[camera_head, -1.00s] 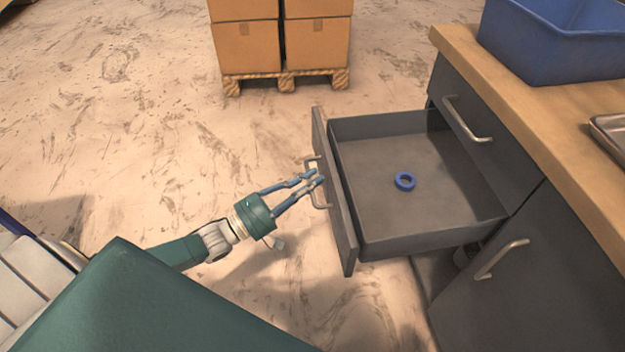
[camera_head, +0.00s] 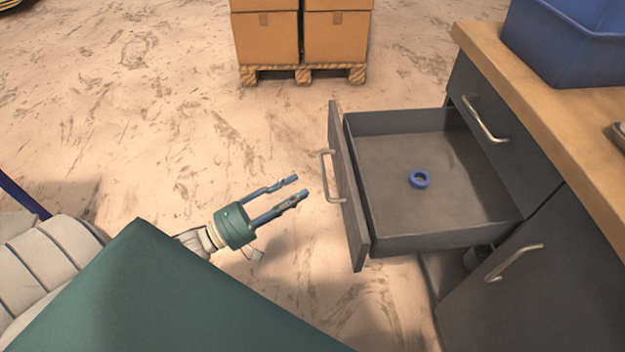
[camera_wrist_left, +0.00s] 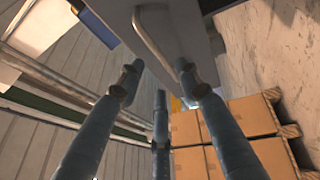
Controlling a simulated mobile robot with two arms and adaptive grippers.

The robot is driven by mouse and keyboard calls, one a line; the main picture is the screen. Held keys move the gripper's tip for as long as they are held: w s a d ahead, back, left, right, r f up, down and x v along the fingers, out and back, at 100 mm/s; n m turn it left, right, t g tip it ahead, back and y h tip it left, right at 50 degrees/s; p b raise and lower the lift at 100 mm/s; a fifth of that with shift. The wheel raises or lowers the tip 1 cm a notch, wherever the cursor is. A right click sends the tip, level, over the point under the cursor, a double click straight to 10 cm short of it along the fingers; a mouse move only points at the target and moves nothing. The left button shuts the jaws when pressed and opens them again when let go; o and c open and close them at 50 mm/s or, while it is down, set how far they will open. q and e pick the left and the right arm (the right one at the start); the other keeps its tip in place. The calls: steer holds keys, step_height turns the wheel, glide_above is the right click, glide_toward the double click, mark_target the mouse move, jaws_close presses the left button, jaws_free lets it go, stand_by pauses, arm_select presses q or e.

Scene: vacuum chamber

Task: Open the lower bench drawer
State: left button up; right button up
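The lower bench drawer (camera_head: 395,240) is pulled well out of the grey bench. Its tray shows, with a blue ring (camera_head: 419,179) lying inside. The drawer's bar handle (camera_head: 327,178) is on its front panel, facing left. My left gripper (camera_head: 297,187) is just left of the handle, apart from it, with its fingers spread and nothing between them. In the left wrist view the handle (camera_wrist_left: 158,38) shows beyond the open fingers (camera_wrist_left: 158,85). My right gripper is not in view.
A closed upper drawer with a handle (camera_head: 484,120) and a cupboard door with a handle (camera_head: 513,262) are on the bench. A blue bin (camera_head: 570,50) stands on the wooden top (camera_head: 545,115). Boxes (camera_head: 265,38) sit on a pallet (camera_head: 302,74) at the back. Floor left of the drawer is clear.

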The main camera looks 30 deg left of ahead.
arm_select(q)
steer(key=shift+v, duration=1.75)
